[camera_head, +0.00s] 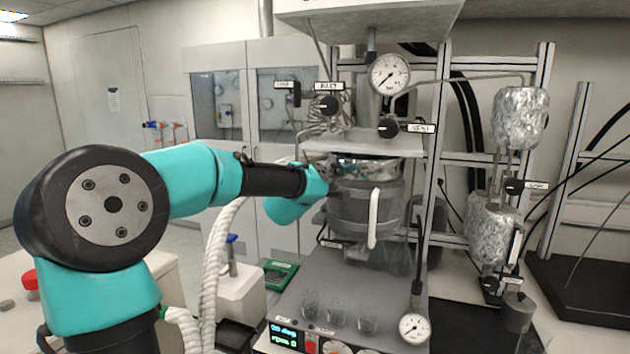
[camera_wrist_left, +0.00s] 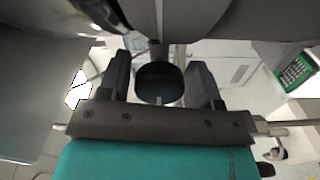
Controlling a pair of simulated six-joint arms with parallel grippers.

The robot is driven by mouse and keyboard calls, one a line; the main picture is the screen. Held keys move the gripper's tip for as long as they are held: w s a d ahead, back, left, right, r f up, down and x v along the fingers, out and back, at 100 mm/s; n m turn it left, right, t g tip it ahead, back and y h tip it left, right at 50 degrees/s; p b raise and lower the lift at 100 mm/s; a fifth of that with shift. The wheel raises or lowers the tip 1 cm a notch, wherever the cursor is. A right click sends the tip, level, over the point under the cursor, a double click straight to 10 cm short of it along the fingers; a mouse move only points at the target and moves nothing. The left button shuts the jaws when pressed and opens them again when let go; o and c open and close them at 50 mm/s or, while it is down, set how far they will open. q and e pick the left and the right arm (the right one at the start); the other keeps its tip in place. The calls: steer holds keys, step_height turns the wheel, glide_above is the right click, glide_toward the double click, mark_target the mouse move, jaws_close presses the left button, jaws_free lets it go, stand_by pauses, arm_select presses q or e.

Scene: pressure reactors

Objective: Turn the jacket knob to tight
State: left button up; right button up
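In the left wrist view a round black knob (camera_wrist_left: 160,84) on a short stem sits between the two fingers of my left gripper (camera_wrist_left: 160,80). The fingers stand apart on either side of it, with what looks like a thin gap at each side, so the gripper appears open around the knob. I cannot read a label or the knob's setting. In the head view my left gripper (camera_head: 326,172) is at the left side of the metal reactor vessel (camera_head: 360,205); its fingertips and the knob are hidden there. My right gripper is not in view.
Above the vessel are a pressure gauge (camera_head: 389,74), a labelled inlet knob (camera_head: 328,105) and a vent knob (camera_head: 388,128). Several glass beakers (camera_head: 338,312) stand on the grey base in front. A white hose (camera_head: 215,260) rises left of it. Foil-wrapped vessels (camera_head: 520,118) are at right.

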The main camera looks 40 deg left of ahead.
arm_select(q)
steer(key=c, duration=0.6)
steer(key=shift+m, duration=0.8)
steer(key=o, duration=0.9)
steer(key=v, duration=1.7)
steer(key=shift+s, duration=0.2)
